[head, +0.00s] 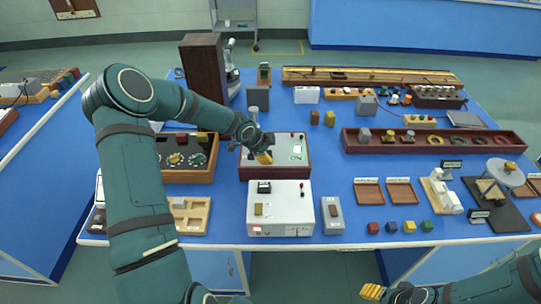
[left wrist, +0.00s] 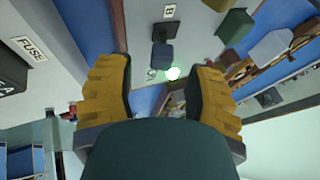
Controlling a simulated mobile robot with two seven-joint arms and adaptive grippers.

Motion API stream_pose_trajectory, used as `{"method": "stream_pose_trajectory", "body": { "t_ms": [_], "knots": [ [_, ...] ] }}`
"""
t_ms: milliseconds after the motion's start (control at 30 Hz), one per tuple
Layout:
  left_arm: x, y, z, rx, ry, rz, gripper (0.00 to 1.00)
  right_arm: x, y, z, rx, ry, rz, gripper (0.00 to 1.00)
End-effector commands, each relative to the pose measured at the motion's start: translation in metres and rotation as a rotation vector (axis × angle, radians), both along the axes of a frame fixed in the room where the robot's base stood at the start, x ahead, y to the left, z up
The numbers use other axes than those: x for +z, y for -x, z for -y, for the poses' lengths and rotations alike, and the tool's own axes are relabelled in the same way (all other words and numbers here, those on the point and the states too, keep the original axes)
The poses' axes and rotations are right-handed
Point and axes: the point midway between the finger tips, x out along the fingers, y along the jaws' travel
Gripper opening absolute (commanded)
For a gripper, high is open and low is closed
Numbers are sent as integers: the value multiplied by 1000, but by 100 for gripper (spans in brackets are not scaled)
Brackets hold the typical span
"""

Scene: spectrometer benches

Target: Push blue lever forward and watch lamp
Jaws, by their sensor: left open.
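In the left wrist view, a dark blue lever knob (left wrist: 162,54) stands on a grey panel near a plate marked B (left wrist: 169,12). A bright white lamp spot (left wrist: 172,73) with a green surround is just beside the knob. In the head view, a wood-sided box with a grey top (head: 274,172) has a white and green patch near its right side. My left gripper (head: 264,152) is over this box, open and empty; its yellow fingers (left wrist: 158,95) spread below the knob, with the knob beyond their tips. The lever is hidden in the head view. My right gripper (head: 372,291) is low at the front.
A white instrument box (head: 280,210) stands in front of the wood-sided box. A wooden tray with knobs (head: 181,160) is to the left, and a long dark red tray (head: 433,140) to the right. Small coloured cubes (head: 391,227) lie near the front edge. A FUSE label (left wrist: 30,48) shows in the wrist view.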

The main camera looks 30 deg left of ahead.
Motion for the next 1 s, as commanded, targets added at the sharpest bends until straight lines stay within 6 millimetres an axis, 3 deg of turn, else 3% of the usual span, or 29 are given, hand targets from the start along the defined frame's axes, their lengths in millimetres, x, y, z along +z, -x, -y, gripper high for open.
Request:
{"method": "stream_pose_trajectory", "body": {
  "t_ms": [200,567,600,733,1000],
  "knots": [
    [-19,-12,4,-1,0,1,53,-5,0,0,0,1,0,52],
    [-22,-14,4,0,0,1,53,-5,0,0,1,1,0,52],
    [-22,-14,4,0,0,1,48,-5,0,0,1,1,0,52],
    [-22,-14,4,0,0,1,3,-5,0,0,1,1,0,52],
    [-22,-14,4,0,1,0,0,-5,0,-1,1,1,0,52]
  ]
}}
